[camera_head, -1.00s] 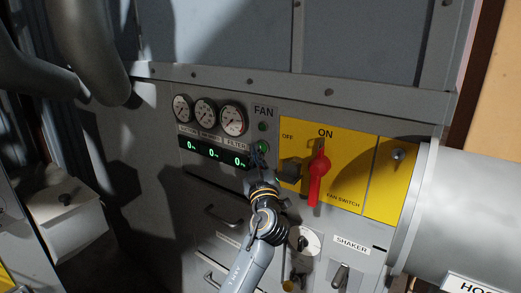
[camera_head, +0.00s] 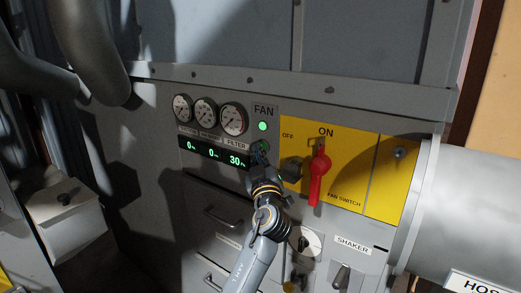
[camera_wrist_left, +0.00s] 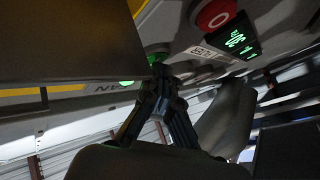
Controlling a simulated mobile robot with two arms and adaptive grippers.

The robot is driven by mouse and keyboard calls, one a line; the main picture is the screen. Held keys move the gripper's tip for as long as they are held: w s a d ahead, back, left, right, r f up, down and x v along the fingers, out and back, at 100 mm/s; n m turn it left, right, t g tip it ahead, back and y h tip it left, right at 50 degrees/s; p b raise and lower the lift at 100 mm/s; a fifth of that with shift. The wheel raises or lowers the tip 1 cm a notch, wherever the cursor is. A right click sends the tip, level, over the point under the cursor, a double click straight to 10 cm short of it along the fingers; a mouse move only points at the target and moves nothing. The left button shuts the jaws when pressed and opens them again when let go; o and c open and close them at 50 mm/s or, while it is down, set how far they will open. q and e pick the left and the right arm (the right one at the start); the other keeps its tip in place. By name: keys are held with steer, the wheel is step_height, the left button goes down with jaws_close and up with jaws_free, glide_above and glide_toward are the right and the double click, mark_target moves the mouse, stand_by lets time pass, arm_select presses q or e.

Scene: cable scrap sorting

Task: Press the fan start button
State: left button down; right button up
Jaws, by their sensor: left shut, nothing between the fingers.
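The green fan start button (camera_head: 264,146) is on the grey panel under the FAN label, below a brightly lit green lamp (camera_head: 262,126). My left gripper (camera_head: 259,158) is shut and empty, its fingertips at the button and partly covering it. In the left wrist view the closed fingertips (camera_wrist_left: 160,72) meet the lower edge of the green button (camera_wrist_left: 157,58) and seem to touch it. The lit lamp (camera_wrist_left: 127,83) shows to the left there. My right gripper is not in view.
Gauges (camera_head: 206,112) and a green display (camera_head: 214,154) are to the left. A red button (camera_wrist_left: 213,14) shows in the wrist view.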

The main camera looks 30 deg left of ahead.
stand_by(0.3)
arm_select(q)
steer(key=shift+s, duration=0.85)
steer(key=shift+a, duration=0.1)
steer(key=s, duration=0.5)
steer(key=shift+a, duration=0.15)
steer(key=shift+f, duration=0.1)
stand_by(0.4)
